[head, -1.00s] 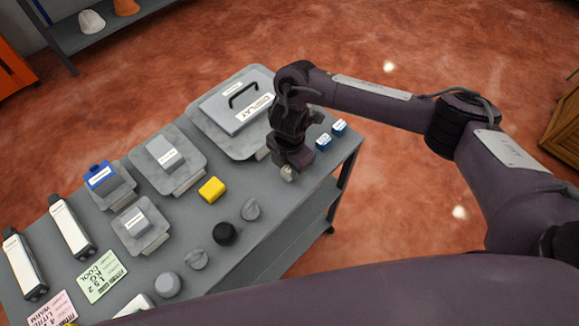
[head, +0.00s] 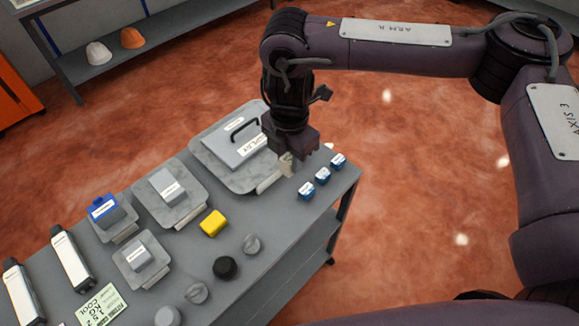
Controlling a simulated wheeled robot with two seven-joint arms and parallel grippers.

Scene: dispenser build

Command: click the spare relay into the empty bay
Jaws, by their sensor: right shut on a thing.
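My right gripper (head: 287,165) hangs above the back right of the grey table, beside the large DISPLAY panel (head: 235,153). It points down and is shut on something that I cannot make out. Three small blue blocks with white labels, possibly relays, stand in a row at the table's right edge: near (head: 306,190), middle (head: 322,176) and far (head: 338,160). The gripper is left of them and apart in the picture. I cannot identify the empty bay; the gripper hides part of the DISPLAY panel's plate. My left gripper is out of view.
Grey plates carry labelled modules, one grey (head: 169,186), one small grey (head: 139,257), one blue-topped (head: 103,210). A yellow block (head: 213,223), a black knob (head: 225,267) and grey knobs (head: 252,244) stand nearer. Bare tabletop lies between the knobs and the blue blocks.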

